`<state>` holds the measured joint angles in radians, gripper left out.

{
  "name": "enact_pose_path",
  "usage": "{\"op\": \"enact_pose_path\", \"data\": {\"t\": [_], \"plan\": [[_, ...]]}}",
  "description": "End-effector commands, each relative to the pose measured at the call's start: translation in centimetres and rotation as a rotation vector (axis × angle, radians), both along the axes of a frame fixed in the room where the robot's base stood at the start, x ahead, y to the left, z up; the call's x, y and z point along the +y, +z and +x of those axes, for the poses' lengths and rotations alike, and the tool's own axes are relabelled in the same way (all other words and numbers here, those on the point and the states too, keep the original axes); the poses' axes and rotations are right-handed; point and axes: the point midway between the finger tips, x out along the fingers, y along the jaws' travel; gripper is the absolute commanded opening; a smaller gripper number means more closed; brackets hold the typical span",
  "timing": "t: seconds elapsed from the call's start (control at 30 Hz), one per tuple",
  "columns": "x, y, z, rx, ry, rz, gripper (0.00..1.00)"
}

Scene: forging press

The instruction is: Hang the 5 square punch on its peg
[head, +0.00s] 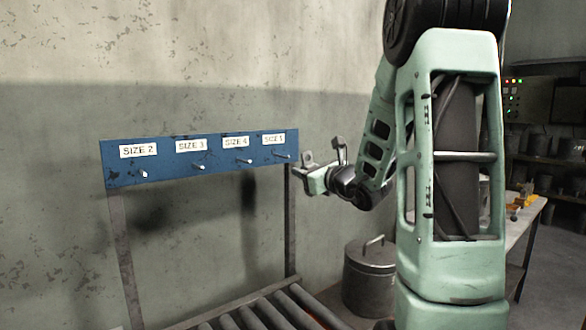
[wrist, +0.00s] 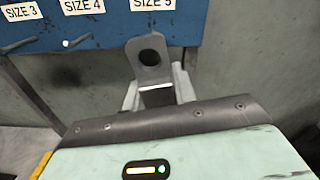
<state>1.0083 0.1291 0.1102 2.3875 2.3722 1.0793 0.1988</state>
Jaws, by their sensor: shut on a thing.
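My gripper (head: 318,180) is shut on the punch (wrist: 152,62), a grey metal piece with an upright plate that has a round hole near its top. The plate stands up from between the fingertips in the wrist view. The blue peg board (head: 215,169) carries a row of pegs under size labels. The SIZE 5 peg (head: 287,156) is at the right end in the head view, close to the left of the held punch (head: 307,158). In the wrist view the plate is below the SIZE 5 label (wrist: 153,4), and that peg does not show.
The SIZE 4 peg (wrist: 78,42) and SIZE 3 peg (wrist: 20,46) are bare, as is the SIZE 2 peg (head: 144,174). A roller conveyor (head: 265,312) lies below the board. A lidded metal pot (head: 369,275) stands right of it. A workbench (head: 525,220) is at far right.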

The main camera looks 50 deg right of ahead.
Motion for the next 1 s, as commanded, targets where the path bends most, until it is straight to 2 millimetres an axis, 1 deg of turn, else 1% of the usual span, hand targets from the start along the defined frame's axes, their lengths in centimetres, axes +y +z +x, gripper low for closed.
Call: {"op": "enact_pose_path", "data": {"t": [0.27,1.0], "plan": [[-0.2,0.1,0.8,-0.002,0.002,-0.003,0.0],[-1.1,-0.2,4.7,-0.002,0.002,-0.002,0.0]]}}
